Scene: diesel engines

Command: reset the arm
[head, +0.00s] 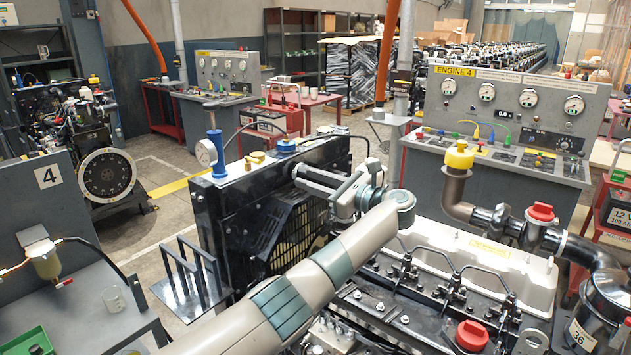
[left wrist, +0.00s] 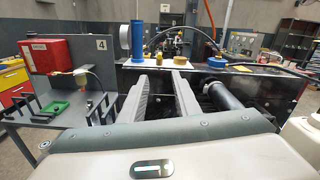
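My left arm (head: 300,285) reaches in from the bottom left across the engine. My left gripper (head: 298,176) points left, close to the top of the black radiator (head: 280,215). In the left wrist view its two fingers (left wrist: 167,76) stand apart with nothing visible between them, so it is open and empty. Beyond the fingertips are a blue hand pump with a gauge (head: 215,152), a yellow fitting (head: 255,158) and a blue cap (head: 287,146) on the radiator top. My right gripper is not in view.
The engine's cream valve cover (head: 480,262), red caps (head: 472,335) and a yellow-capped pipe (head: 458,175) lie right of my arm. The Engine 4 gauge panel (head: 515,105) stands behind. A grey side table (head: 80,310) is at left; open floor (head: 150,230) lies beyond it.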

